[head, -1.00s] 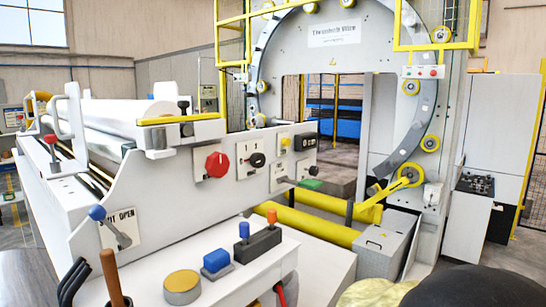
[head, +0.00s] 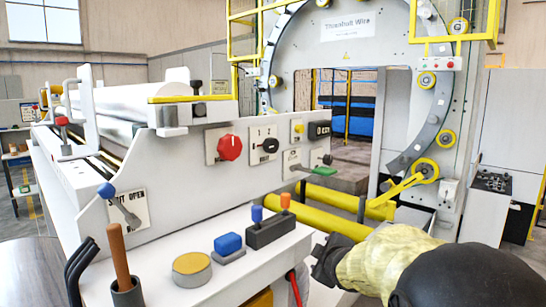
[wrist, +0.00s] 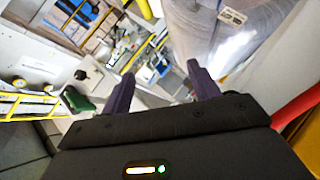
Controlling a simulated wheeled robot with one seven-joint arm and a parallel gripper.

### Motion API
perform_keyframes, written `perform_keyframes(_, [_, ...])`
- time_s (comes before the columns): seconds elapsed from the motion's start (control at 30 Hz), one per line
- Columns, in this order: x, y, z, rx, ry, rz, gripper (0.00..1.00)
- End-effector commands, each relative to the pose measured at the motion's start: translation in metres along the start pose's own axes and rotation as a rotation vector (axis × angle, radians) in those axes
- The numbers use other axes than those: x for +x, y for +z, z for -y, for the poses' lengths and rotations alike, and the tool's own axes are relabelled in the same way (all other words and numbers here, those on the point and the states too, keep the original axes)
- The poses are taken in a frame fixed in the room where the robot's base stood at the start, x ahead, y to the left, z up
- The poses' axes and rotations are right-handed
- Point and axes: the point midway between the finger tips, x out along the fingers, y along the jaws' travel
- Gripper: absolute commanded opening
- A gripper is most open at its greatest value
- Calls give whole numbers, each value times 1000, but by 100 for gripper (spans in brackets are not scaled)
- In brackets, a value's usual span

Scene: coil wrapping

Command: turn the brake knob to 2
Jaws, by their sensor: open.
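The machine's sloping white front panel (head: 160,180) carries a red knob (head: 230,147) and, to its right, a black knob (head: 269,145), each on its own light plate. The markings are too small to read, so I cannot tell which is the brake knob or where it points. My gripper (head: 328,258) is low at the right of the head view, in front of the yellow rollers and well apart from both knobs. In the wrist view my gripper (wrist: 168,86) has its two fingers spread, with nothing between them.
A yellow button and black counter (head: 319,129) sit right of the knobs, with small switches below. On the front ledge stand a dark box with blue and orange levers (head: 270,233), a blue block (head: 228,243) and a round yellow-topped piece (head: 191,264). Yellow rollers (head: 335,223) lie behind.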

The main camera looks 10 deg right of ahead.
Motion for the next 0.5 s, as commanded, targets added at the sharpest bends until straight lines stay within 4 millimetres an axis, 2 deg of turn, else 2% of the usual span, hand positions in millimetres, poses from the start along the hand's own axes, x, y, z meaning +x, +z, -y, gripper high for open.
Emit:
perform_keyframes(0.03, [8,-11,-33,-153,94,-72,61])
perform_keyframes(0.1, [5,-33,-82,-382,219,-160,61])
perform_keyframes(0.2, [-7,-62,-137,-730,393,-262,61])
perform_keyframes(0.3, [-26,-88,-176,-1104,561,-345,61])
perform_keyframes(0.33, [-33,-95,-184,-1220,606,-367,61])
perform_keyframes(0.4, [-47,-107,-196,-1472,698,-412,61])
perform_keyframes(0.5, [-62,-116,-201,-1760,783,-467,61])
